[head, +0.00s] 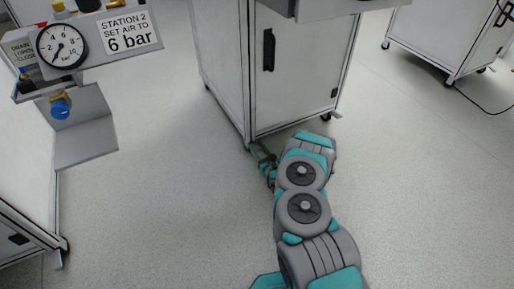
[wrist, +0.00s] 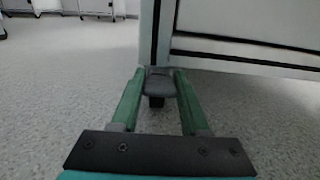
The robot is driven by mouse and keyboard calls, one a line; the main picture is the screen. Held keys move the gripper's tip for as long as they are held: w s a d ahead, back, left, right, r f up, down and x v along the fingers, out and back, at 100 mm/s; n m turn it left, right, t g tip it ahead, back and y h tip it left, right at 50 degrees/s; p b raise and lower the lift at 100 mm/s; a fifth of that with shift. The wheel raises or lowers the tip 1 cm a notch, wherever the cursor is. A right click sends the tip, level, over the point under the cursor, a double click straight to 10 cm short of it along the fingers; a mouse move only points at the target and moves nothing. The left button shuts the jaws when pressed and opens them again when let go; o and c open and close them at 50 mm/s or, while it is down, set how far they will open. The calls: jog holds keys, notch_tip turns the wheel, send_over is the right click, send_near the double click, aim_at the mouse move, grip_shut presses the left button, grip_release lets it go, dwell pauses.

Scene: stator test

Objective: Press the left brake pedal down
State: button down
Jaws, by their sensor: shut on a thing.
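The white cabinet (head: 225,75) stands on wheels in the head view, and its lower front left corner is right at my gripper (head: 262,154). In the wrist view, a dark grey pedal (wrist: 159,82) sticks out under the cabinet corner (wrist: 148,45). The two green fingers of my gripper (wrist: 159,84) are on either side of the pedal and shut on it. A black block shows just below the pedal. The wheel behind the pedal is hidden. In the head view the pedal is too small and covered to make out.
Another caster (head: 326,117) shows under the cabinet's right corner. At the left stands a station with a pressure gauge (head: 62,46), a blue knob (head: 61,107) and a sign (head: 128,32). A second cabinet (head: 440,40) stands at the back right. The speckled floor (head: 170,200) is clear left of my arm.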

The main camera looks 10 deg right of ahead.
jog(key=shift+f+t, duration=0.2)
jog(key=shift+t, duration=0.3)
jog(key=shift+c, duration=2)
grip_release()
jog(key=shift+p+v, duration=0.75)
jog(key=shift+v, duration=3.2)
